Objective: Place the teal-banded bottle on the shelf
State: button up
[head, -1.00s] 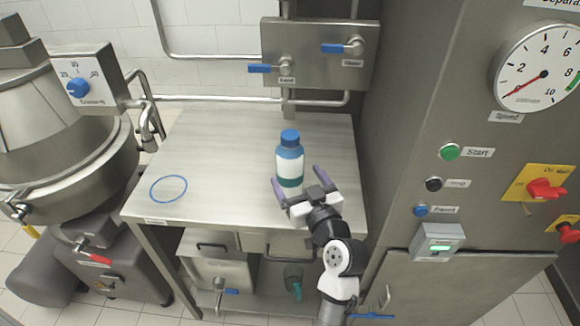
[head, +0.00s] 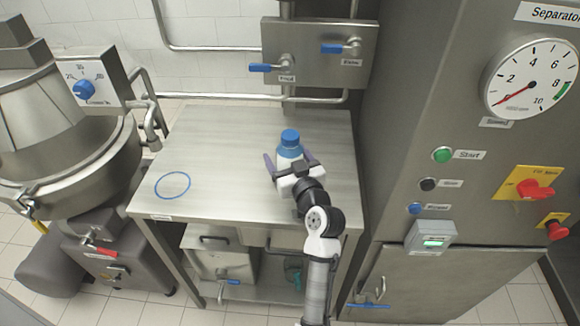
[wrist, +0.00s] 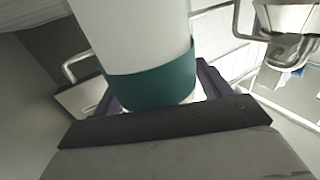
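The teal-banded bottle (head: 290,153), white with a blue cap and blue shoulder, stands upright on the steel table. Its teal band is hidden behind my gripper in the head view, but the bottle (wrist: 150,85) shows it low on its body in the wrist view. My gripper (head: 289,160) is at the bottle, with its purple fingers spread on either side of it. The fingers (wrist: 160,88) also flank the band in the wrist view and look open, not clearly pressed on it. A lower shelf (head: 262,292) lies under the table, partly hidden by my arm.
A blue ring (head: 172,185) marks the left of the table (head: 225,150), which is otherwise clear. A steel box (head: 218,262) and a dim teal item (head: 294,275) are below. A kettle machine (head: 60,160) stands left, a separator cabinet (head: 450,280) right, valves behind.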

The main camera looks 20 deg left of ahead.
jog(key=shift+r, duration=0.1)
jog(key=c, duration=1.3)
